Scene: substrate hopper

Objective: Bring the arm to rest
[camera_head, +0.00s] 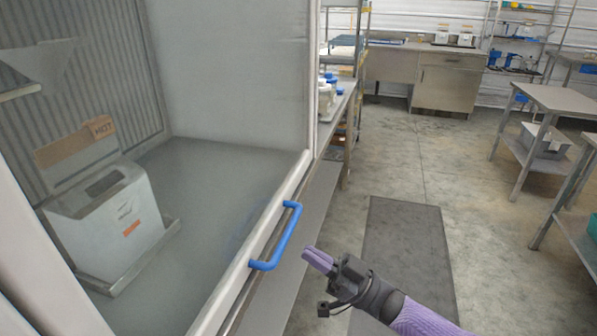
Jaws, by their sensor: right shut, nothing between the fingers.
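My right gripper (318,260) is at the lower middle, its purple fingers shut with nothing between them. Its purple-sleeved arm comes in from the bottom right. The fingertips are a little to the right of a blue handle (281,236), and there looks to be a gap between them. The handle is fixed to the pale edge of a large clear panel of an enclosure. My left gripper is not in view.
A dark floor mat (405,240) lies in the aisle. Steel tables (560,101) stand at the right. A cabinet (447,85) stands at the back.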

